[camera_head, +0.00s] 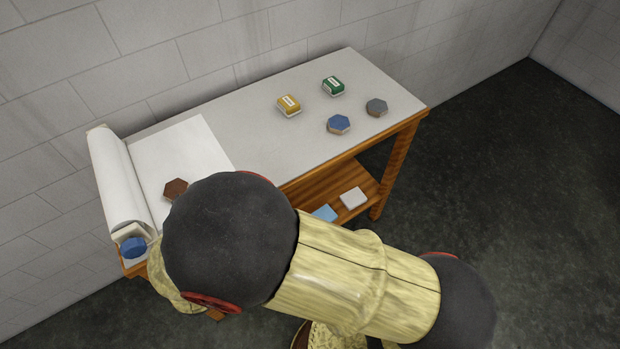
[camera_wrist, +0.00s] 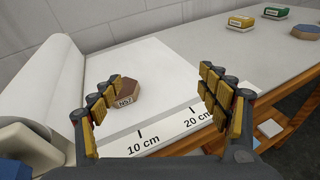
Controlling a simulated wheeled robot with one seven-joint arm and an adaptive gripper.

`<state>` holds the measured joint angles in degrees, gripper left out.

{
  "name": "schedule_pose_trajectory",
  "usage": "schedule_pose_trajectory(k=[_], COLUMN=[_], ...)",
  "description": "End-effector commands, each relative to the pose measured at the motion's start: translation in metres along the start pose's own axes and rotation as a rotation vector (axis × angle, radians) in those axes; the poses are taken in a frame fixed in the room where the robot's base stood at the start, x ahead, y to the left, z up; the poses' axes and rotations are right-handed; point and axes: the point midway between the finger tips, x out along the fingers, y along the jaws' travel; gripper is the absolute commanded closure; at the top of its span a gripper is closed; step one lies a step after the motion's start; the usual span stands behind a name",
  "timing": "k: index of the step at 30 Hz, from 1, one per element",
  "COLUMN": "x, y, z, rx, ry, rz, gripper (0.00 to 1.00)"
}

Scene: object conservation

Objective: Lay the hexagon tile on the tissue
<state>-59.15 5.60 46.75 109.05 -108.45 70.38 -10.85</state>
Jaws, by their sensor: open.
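A brown hexagon tile (camera_head: 176,189) lies flat on the white tissue sheet (camera_head: 190,142), which runs out from a roll at the table's left end. The right finger is well clear of the tile. My arm hides the gripper in the head view.
Blue (camera_head: 338,124) and grey (camera_head: 376,106) hexagon pieces, a yellow box (camera_head: 289,105) and a green box (camera_head: 332,86) stand on the table's right half. The tissue roll (camera_head: 122,180) bounds the left end. The table's middle is clear.

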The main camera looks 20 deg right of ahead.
Motion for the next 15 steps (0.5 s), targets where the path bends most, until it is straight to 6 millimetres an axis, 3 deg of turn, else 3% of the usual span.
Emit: schedule_pose_trajectory(k=[1, 3, 7, 9, 12, 15], x=[0.012, 0.02, 0.007, -0.013, -0.051, -0.092], y=[-0.031, -0.086, -0.192, -0.24, -0.292, -0.323], z=[0.031, 0.068, 0.119, 0.135, 0.149, 0.155], rx=[0.098, 0.254, 0.605, 0.81, 1.119, 1.447], ry=[-0.001, 0.007, 0.022, 0.029, 0.035, 0.037], rz=[-0.104, -0.273, -0.594, -0.75, -0.944, -1.099], gripper=[0.23, 0.23, 0.23, 0.23, 0.23, 0.23])
